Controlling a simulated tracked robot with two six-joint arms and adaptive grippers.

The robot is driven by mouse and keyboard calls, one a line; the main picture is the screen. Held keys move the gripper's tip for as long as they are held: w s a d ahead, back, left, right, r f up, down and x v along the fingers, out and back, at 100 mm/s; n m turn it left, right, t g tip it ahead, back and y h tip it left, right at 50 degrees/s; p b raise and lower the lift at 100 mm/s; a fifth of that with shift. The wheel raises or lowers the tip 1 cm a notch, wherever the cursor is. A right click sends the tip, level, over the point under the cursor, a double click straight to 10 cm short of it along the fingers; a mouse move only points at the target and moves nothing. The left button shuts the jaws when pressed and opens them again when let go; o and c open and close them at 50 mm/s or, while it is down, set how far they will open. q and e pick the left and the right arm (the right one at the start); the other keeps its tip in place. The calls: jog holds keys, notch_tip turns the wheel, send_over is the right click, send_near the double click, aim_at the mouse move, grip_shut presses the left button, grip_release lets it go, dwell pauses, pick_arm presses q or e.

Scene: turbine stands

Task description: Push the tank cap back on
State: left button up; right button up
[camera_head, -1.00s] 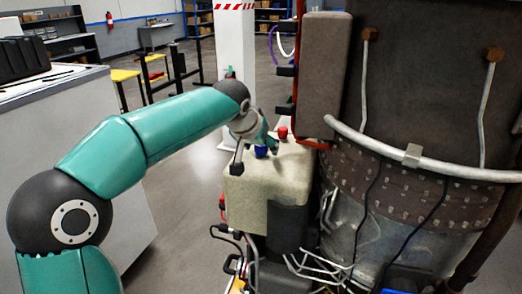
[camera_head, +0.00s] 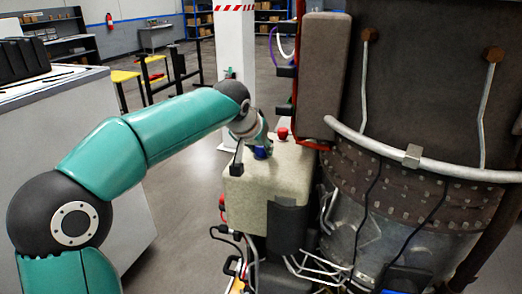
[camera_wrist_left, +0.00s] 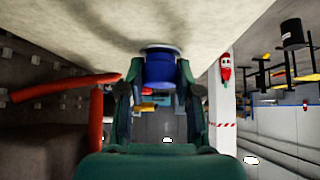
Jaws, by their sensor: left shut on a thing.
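The beige tank (camera_head: 268,182) stands in the middle of the head view, beside the turbine. The blue cap (camera_head: 261,153) is at its top, and it also shows in the left wrist view (camera_wrist_left: 160,72). My left gripper (camera_head: 259,144) is over the cap, and its two fingers are shut around the cap's sides in the left wrist view (camera_wrist_left: 158,82). A pale ring lies between the cap and the tank's top. I cannot tell whether the cap is fully seated. My right gripper is not in view.
A red cap (camera_head: 283,133) stands on the tank behind the blue one. The large dark turbine body (camera_head: 430,70) and its pale pipe (camera_head: 440,167) fill the right. A white pillar (camera_head: 235,50) stands behind. A grey cabinet (camera_head: 65,110) is at the left, with open floor beyond.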

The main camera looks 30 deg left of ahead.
pick_arm(q)
grip_shut()
jog(key=shift+r+p, duration=0.5)
jog(key=shift+r, duration=0.15)
jog(key=shift+r, duration=0.1)
jog(key=shift+r+p, duration=0.35)
jog(key=shift+r, duration=0.4)
